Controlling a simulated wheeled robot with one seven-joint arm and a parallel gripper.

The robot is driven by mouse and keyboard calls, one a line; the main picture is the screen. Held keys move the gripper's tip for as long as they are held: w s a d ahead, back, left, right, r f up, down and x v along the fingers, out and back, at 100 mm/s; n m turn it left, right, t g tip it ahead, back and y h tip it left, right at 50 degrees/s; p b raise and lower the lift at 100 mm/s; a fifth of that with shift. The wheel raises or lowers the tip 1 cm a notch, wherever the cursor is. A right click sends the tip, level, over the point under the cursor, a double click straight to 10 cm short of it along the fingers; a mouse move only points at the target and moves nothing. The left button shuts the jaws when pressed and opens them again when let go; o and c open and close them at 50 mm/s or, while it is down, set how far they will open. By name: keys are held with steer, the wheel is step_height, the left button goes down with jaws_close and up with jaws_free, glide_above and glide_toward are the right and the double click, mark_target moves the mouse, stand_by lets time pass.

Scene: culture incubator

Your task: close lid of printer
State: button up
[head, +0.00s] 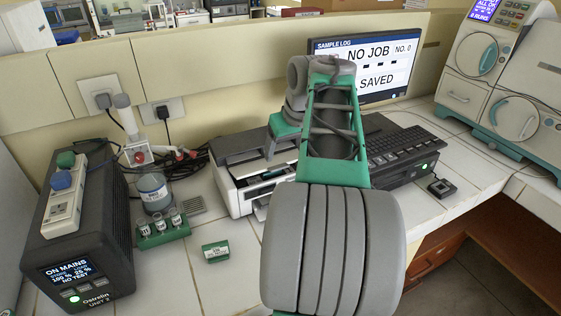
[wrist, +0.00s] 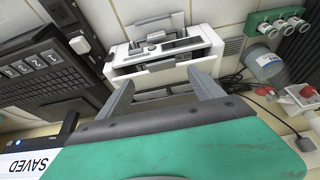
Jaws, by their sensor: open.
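The printer (head: 238,190) is a white and dark grey box on the tiled bench, partly hidden behind my arm in the head view. Its dark lid (head: 240,146) appears raised, with a gap above the white body. The wrist view shows the printer (wrist: 195,47) from above, with a dark recess along its top; the lid's exact angle is hard to tell there. My gripper (wrist: 164,88) is open and empty, its two grey fingers pointing towards the printer's near side. Contact with it cannot be told.
A monitor (head: 365,65) stands behind my arm, with a keyboard (head: 395,145) on a dark box to the right. Left of the printer are a green vial rack (head: 163,237), a jar (head: 154,190) and a dark power unit (head: 100,225). Cables lie behind them.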

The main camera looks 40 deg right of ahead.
mark_target(280, 167)
steer(key=x, duration=0.7)
steer(key=shift+w+f, duration=0.15)
steer(key=shift+c, duration=0.5)
jaws_close()
